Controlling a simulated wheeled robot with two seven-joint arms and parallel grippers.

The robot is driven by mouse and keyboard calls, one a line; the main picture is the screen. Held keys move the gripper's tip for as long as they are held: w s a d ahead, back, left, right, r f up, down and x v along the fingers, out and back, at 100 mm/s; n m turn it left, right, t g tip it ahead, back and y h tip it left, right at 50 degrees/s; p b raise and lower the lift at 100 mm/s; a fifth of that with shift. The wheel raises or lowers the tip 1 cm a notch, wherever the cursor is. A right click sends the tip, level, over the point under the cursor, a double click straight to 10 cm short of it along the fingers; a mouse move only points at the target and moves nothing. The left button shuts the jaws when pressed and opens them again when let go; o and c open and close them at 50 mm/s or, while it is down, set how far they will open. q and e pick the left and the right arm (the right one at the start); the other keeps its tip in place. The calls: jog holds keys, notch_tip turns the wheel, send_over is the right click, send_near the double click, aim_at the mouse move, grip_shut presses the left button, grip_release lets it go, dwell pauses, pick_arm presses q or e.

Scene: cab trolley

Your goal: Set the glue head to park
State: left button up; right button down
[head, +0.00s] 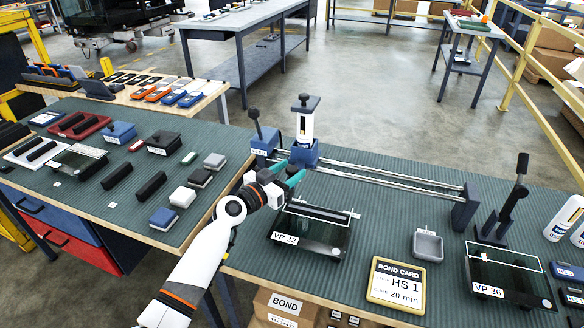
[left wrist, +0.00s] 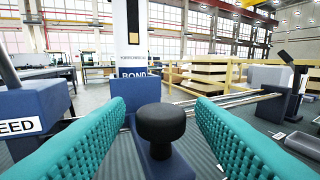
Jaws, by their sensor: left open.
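The glue head (head: 305,152) is a blue carriage with a white cartridge (head: 305,126) standing on it. It sits near the left end of two steel rails (head: 390,184). My left gripper (head: 287,174) is in front of the carriage with its teal fingers open. In the left wrist view a black round knob (left wrist: 160,124) on the blue carriage (left wrist: 126,108) stands between the open fingers, with gaps at both sides. The cartridge (left wrist: 131,40) rises behind the knob, its top cut off. No park mark is readable. My right gripper does not show.
A blue end block (head: 264,144) with a black lever stands left of the glue head; a dark end block (head: 465,207) closes the rails. Glass plate VP 32 (head: 335,236) lies close in front of my gripper. The bond card (head: 397,283) and a grey tray (head: 428,246) lie farther right.

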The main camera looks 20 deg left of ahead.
pick_arm(q)
jog(key=shift+x, duration=0.8)
jog(key=shift+s, duration=0.1)
grip_shut()
